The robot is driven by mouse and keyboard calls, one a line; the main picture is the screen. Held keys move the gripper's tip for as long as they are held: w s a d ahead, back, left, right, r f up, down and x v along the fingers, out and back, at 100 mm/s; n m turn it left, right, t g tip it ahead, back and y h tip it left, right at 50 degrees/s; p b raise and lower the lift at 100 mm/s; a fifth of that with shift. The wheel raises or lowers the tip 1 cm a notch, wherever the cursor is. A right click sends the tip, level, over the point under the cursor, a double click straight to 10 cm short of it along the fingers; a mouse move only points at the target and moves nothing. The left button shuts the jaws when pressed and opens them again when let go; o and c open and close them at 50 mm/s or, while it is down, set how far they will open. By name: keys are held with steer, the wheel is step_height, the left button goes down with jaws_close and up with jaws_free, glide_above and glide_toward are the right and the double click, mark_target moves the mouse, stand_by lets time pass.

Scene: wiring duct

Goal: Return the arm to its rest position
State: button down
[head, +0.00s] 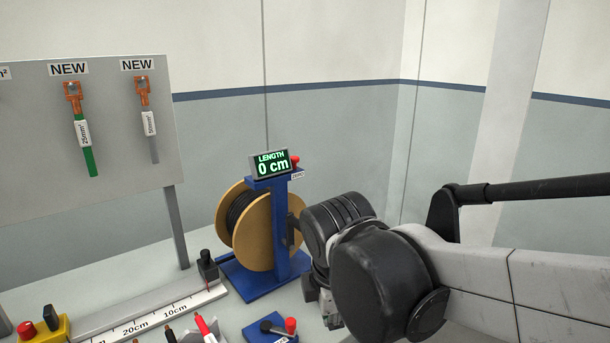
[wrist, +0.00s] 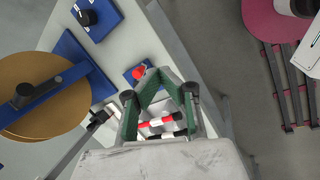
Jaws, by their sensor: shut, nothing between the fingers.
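My arm (head: 375,275) reaches in from the right in the head view, its dark wrist joints in front of the cable reel stand. My gripper (wrist: 160,82) shows in the wrist view as green-sided fingers, drawn together and holding nothing. It hangs above the table edge area near a small blue block with a red knob (wrist: 137,72). In the head view my gripper is mostly hidden behind the arm links.
A cable reel (head: 248,225) on a blue stand carries a display (head: 273,164) reading 0 cm. A measuring rail (head: 150,318) runs along the table. A panel (head: 110,190) holds two lugged cables. A pink round object (wrist: 275,20) lies at right in the wrist view.

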steer(key=s+d+m+t, duration=0.1)
steer(key=s+d+m, duration=0.2)
steer(key=d+m, duration=0.5)
steer(key=s+d+m+t, duration=0.2)
steer(key=s+d+m, duration=0.2)
steer(key=d+m, duration=0.3)
steer(key=m, duration=0.5)
steer(key=shift+s+d+r+t, duration=0.2)
steer(key=shift+d+r+t, duration=0.1)
steer(key=shift+d, duration=0.05)
